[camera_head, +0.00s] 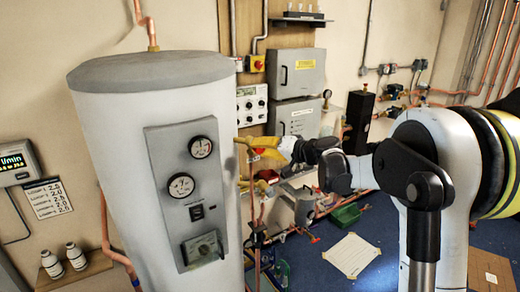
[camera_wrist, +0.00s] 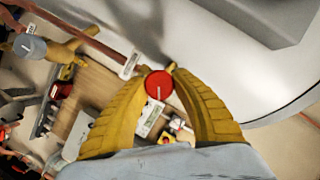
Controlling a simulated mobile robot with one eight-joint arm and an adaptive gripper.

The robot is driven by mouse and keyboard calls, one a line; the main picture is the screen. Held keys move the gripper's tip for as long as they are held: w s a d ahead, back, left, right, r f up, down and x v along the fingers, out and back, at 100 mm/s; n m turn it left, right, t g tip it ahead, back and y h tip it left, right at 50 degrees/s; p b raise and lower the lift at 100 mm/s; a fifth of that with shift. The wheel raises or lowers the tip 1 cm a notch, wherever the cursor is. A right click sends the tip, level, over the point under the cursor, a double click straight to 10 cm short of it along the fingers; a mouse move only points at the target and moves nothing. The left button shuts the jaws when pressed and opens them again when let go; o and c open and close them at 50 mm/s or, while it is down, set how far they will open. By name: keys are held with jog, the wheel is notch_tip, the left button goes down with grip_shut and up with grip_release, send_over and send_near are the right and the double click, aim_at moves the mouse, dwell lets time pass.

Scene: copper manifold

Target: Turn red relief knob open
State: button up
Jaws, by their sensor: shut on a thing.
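The red knob (camera_wrist: 159,85) is round, with a pale line running from near its middle toward the lower edge in the wrist view. My gripper (camera_wrist: 160,80) has its two yellow fingers closed on the knob's sides, one on the left and one on the right. In the head view my gripper (camera_head: 258,147) reaches in from the right to just beside the large grey tank (camera_head: 92,140). The fitting behind the knob is mostly hidden.
A grey knob (camera_wrist: 30,47) on a brass-coloured valve sits at upper left in the wrist view, along a copper pipe (camera_wrist: 85,38). The tank wall lies close to my fingers. Grey wall boxes (camera_head: 296,75) stand behind. A paper sheet (camera_head: 350,256) lies on the blue floor.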

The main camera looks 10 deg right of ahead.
jog(key=o, duration=1.2)
jog(key=shift+a, duration=0.1)
jog(key=v, duration=1.2)
